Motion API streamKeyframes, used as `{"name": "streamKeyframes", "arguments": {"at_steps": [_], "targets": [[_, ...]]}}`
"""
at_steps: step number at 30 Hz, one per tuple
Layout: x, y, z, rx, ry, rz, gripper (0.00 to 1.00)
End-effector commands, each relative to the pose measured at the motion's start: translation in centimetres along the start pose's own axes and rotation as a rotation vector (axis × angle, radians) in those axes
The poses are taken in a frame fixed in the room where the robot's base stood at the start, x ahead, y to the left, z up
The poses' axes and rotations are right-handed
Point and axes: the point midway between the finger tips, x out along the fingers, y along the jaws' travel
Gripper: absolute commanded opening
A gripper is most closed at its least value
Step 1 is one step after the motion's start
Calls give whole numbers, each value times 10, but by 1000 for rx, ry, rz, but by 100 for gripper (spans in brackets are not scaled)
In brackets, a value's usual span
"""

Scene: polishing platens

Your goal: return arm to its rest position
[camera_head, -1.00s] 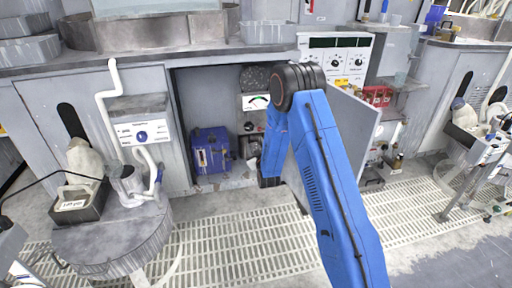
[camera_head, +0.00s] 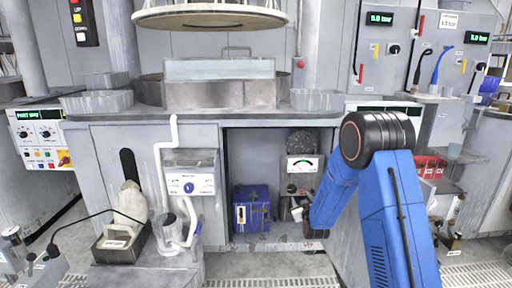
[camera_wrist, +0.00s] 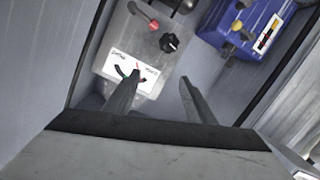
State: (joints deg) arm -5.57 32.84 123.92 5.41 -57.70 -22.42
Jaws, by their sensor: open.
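My blue arm (camera_head: 385,215) stands at the right of the head view, bent at its black joint, with its forearm pointing down and left toward the open cabinet. The fingers are not clearly visible there. In the wrist view my gripper (camera_wrist: 160,95) has its two dark fingers spread apart with nothing between them. Beyond the fingers are a grey gauge box (camera_wrist: 125,75) with a dial and a black knob, and a blue box (camera_wrist: 245,30). Both stand clear of the fingertips as far as I can tell.
In the head view the blue box (camera_head: 250,209) and gauge unit (camera_head: 302,165) are inside the cabinet under the grey worktop (camera_head: 215,115). A round platen (camera_head: 210,17) hangs above. A pedestal with a white-labelled unit (camera_head: 190,186) stands left.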

Motion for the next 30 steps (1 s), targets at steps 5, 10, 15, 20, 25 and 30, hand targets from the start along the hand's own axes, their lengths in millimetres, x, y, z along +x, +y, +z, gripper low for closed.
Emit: {"name": "streamKeyframes", "arguments": {"at_steps": [5, 10, 15, 20, 25, 30], "targets": [[-29, 17, -32, 35, -70, -30, 50], [-62, 30, -55, 66, -142, -59, 50], [-100, 41, -74, 96, -215, -86, 50], [-140, 51, -89, 123, -284, -107, 50], [-186, 60, -100, 150, -359, -127, 50], [-236, 67, -108, 176, -435, -145, 50]]}}
